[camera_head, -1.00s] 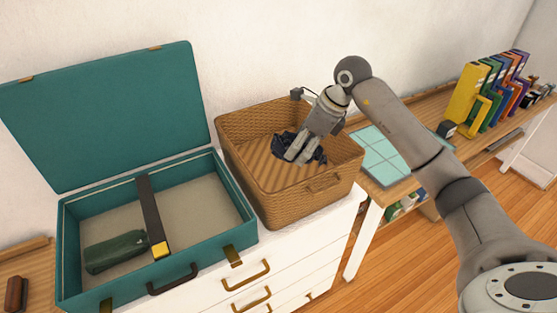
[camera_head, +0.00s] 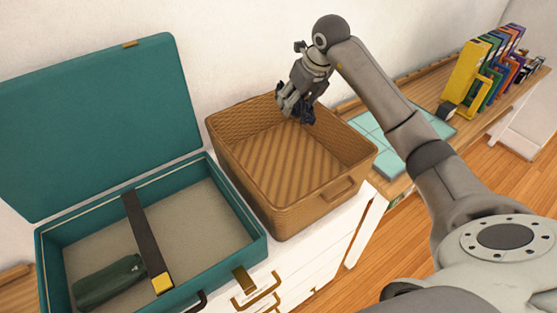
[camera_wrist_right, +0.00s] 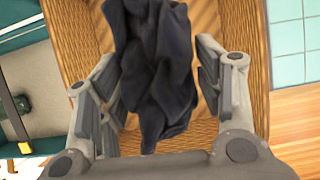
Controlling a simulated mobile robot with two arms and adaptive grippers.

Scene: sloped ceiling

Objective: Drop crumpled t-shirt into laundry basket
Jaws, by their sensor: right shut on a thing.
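The crumpled t-shirt (camera_wrist_right: 160,70) is dark navy and hangs in loose folds between the fingers of my right gripper (camera_head: 294,107). In the head view only a small part of the shirt (camera_head: 309,113) shows, beside the fingers. My right gripper is shut on it and is over the back part of the laundry basket (camera_head: 277,213). The basket is brown wicker, and its visible floor is empty. In the right wrist view the basket's wicker (camera_wrist_right: 77,30) shows behind the shirt. My left gripper is not in view.
An open teal suitcase (camera_head: 222,264) stands left of the basket, with a dark green roll (camera_head: 108,283) inside. A light teal tiled mat (camera_head: 376,147) lies on the wooden desk to the right. Several colored binders (camera_head: 465,82) stand farther right. The wall is close behind.

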